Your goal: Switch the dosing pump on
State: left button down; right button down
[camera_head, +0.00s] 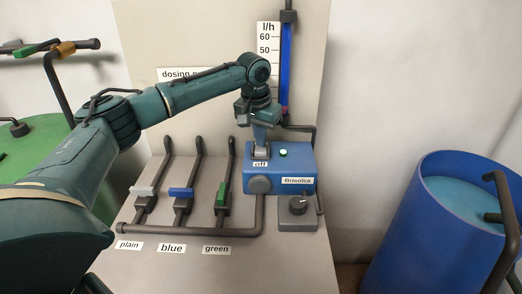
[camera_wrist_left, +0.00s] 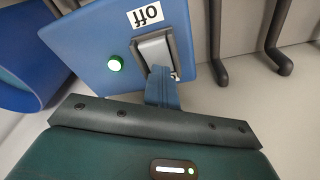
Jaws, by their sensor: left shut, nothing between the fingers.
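The dosing pump is a blue box (camera_head: 290,168) labelled "Brisolca", standing on the grey panel's base. On its top is a grey rocker switch (camera_wrist_left: 155,52), with an "off" label (camera_wrist_left: 145,14) beside it. A round green lamp (camera_wrist_left: 114,63) on the box looks lit, with a bright centre; it also shows in the head view (camera_head: 283,152). My left gripper (camera_head: 260,146) points down at the switch. Its blue fingers (camera_wrist_left: 162,90) are shut and empty, at the switch's near end; I cannot tell whether they touch it. The fingers hide part of the switch. My right gripper is not in view.
Three valve levers, white (camera_head: 143,191), blue (camera_head: 181,192) and green (camera_head: 222,187), stand left of the pump on the manifold pipe. A blue barrel (camera_head: 440,215) stands right. A flow gauge (camera_head: 286,70) rises behind.

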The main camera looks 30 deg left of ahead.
pick_arm(q)
jog(key=shift+s+f+p, duration=0.1)
jog(key=shift+p, duration=0.2)
jog(key=shift+r+p, duration=0.6)
jog(key=shift+p, duration=0.15)
notch_tip(320, 180, up, 4)
jog(key=p, duration=0.4)
jog(key=shift+f, duration=0.15)
jog(key=shift+b, duration=0.3)
jog(key=shift+r, duration=0.95)
